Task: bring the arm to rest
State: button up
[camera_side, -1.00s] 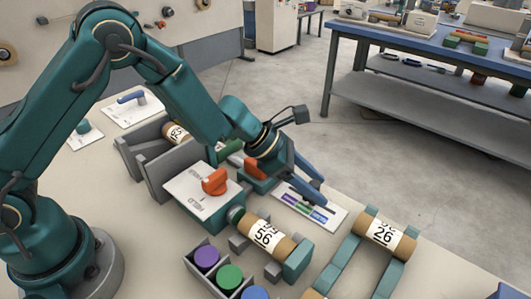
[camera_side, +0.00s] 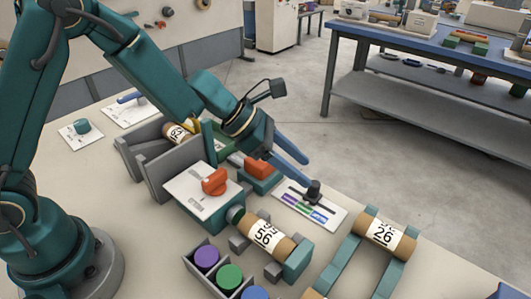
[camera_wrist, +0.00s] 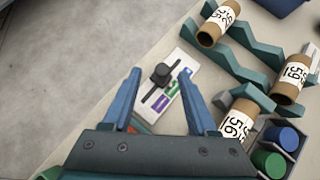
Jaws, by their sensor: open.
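My gripper (camera_side: 290,160) is open and empty. It is raised above the table, near the white slider panel (camera_side: 310,213) with its black knob (camera_side: 313,190) and coloured marks. In the wrist view my gripper (camera_wrist: 160,75) has its two blue fingers spread apart, and the black slider knob (camera_wrist: 161,73) shows between them, below. One fingertip overlaps the panel's edge in that view. No contact with the knob can be made out.
A tube marked 56 (camera_side: 265,234) lies in the winder beside a box with an orange knob (camera_side: 214,182). A tube marked 26 (camera_side: 385,233) rests on a teal rack (camera_side: 343,264). A grey bin (camera_side: 192,268) holds coloured caps.

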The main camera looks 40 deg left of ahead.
jog(key=s+a+r+m+t, duration=0.1)
jog(key=s+r+m, duration=0.45)
jog(key=r, duration=0.25)
jog(key=s+r+m, duration=0.4)
jog(key=r+m, duration=0.3)
jog(key=r, duration=0.2)
jog(key=s+a+f+m+g+y, duration=0.1)
jog(key=s+a+f+m+y, duration=0.6)
jog(key=s+a+m, duration=0.4)
jog(key=shift+s+a+f+m, duration=0.2)
jog(key=shift+s+m, duration=0.3)
jog(key=shift+m, duration=0.35)
